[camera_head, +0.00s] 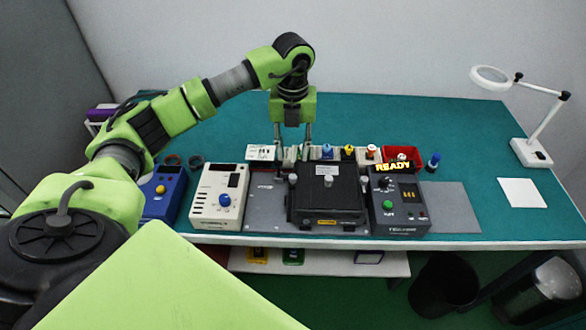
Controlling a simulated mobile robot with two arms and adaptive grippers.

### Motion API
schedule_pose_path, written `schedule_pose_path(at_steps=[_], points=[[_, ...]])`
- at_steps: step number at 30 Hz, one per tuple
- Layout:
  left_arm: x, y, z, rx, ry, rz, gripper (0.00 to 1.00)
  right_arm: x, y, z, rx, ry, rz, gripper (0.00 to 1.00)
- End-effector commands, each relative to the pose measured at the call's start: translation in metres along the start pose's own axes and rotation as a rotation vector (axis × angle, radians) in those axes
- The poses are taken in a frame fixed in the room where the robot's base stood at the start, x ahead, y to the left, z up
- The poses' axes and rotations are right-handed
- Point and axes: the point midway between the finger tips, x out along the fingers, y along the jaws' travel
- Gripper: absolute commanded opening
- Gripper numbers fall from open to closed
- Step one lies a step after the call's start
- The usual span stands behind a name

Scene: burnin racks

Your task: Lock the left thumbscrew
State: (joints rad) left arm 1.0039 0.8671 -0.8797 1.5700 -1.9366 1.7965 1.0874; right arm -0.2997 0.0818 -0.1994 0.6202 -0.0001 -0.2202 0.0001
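A black test fixture (340,203) sits on a grey plate in the middle of the bench. Small light knobs stand on it. The one at its left edge, the left thumbscrew (293,180), is a pale knob; another thumbscrew (364,183) is at the right edge. Whether either is locked cannot be told. My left gripper (292,158) points down just behind and above the left thumbscrew. Its two fingers are apart, with nothing seen held between them. My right gripper is not in view.
A black control box (413,218) with a "READY" sign stands right of the fixture. A white meter (220,197) and a blue meter (165,192) stand left. Several small coloured-top parts and a red bin (402,154) line the back. A magnifier lamp (530,150) stands far right.

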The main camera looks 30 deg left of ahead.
Motion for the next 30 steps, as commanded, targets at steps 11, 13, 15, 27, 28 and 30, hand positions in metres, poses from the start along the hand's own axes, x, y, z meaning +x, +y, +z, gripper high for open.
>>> schedule_pose_path(at_steps=[11, 13, 15, 27, 28, 30], points=[[0.07, -0.001, -0.001, 0.0, 0.003, 0.0, 0.32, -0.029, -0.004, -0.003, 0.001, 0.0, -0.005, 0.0], [0.078, -0.001, -0.001, 0.001, 0.002, 0.0, 0.32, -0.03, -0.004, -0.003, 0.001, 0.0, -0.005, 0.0], [0.083, -0.001, -0.001, 0.001, 0.002, -0.001, 0.32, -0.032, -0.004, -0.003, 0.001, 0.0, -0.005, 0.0], [0.088, -0.001, 0.0, 0.002, 0.0, -0.002, 0.19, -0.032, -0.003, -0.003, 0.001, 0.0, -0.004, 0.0], [0.088, -0.001, 0.0, 0.002, 0.0, -0.002, 0.11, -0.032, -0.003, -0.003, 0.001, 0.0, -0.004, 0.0], [0.088, -0.001, 0.0, 0.002, 0.0, -0.002, 0.0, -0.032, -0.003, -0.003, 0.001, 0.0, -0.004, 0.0]])
